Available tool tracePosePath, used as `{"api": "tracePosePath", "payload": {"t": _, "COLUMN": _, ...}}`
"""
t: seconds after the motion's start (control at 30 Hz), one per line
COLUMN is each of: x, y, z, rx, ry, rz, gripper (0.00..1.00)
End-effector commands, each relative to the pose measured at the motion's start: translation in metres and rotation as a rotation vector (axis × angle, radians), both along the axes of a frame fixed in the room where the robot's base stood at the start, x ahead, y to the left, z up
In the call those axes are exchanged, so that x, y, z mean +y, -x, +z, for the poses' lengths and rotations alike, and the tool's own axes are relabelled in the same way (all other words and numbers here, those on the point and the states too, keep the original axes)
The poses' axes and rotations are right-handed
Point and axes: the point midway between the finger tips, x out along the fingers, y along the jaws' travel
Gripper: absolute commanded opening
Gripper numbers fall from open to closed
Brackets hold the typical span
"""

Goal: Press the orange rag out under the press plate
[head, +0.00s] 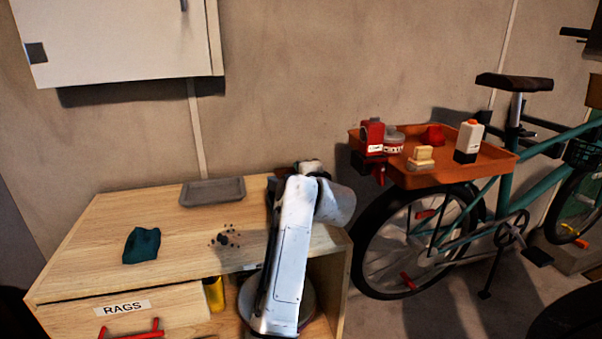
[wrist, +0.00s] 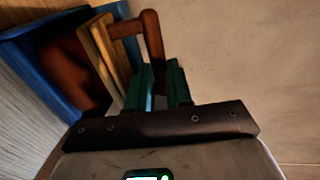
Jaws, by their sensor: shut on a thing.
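In the wrist view, my gripper (wrist: 161,84) has green fingertips closed around the lower leg of a red-brown handle (wrist: 152,38). The handle joins a pale wooden press plate (wrist: 104,48), which stands at the mouth of a blue-walled box (wrist: 38,88). Inside the box, behind the plate, is a dark orange-brown mass (wrist: 75,75), apparently the orange rag. How tightly the plate bears on it cannot be told. In the head view, my arm hides the gripper and nearly all of the press at the workbench's right end.
A teal rag (head: 141,246) lies on the wooden workbench (head: 90,225), with dark crumbs (head: 225,240) and a grey tray (head: 212,191) nearby. A drawer labelled RAGS (head: 122,307) is below. A bicycle (head: 510,190) with an orange tray (head: 425,180) of bottles stands at the right.

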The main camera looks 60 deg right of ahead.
Motion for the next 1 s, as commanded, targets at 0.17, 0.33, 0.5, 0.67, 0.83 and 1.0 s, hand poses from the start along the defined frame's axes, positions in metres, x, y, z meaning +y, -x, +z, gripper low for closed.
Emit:
{"api": "tracePosePath", "payload": {"t": 0.17, "x": -0.001, "y": 0.003, "z": -0.017, "rx": 0.03, "ry": -0.03, "rz": 0.002, "gripper": 0.35}}
{"api": "tracePosePath", "payload": {"t": 0.33, "x": 0.0, "y": 0.003, "z": -0.014, "rx": 0.026, "ry": -0.025, "rz": 0.0, "gripper": 0.45}}
{"api": "tracePosePath", "payload": {"t": 0.5, "x": 0.007, "y": 0.009, "z": -0.009, "rx": 0.025, "ry": -0.022, "rz": 0.0, "gripper": 0.45}}
{"api": "tracePosePath", "payload": {"t": 0.67, "x": 0.014, "y": 0.015, "z": -0.004, "rx": 0.023, "ry": -0.019, "rz": 0.0, "gripper": 0.45}}
{"api": "tracePosePath", "payload": {"t": 0.83, "x": 0.022, "y": 0.021, "z": 0.001, "rx": 0.019, "ry": -0.017, "rz": 0.0, "gripper": 0.45}}
{"api": "tracePosePath", "payload": {"t": 1.0, "x": 0.03, "y": 0.027, "z": 0.007, "rx": 0.015, "ry": -0.015, "rz": 0.0, "gripper": 0.45}}
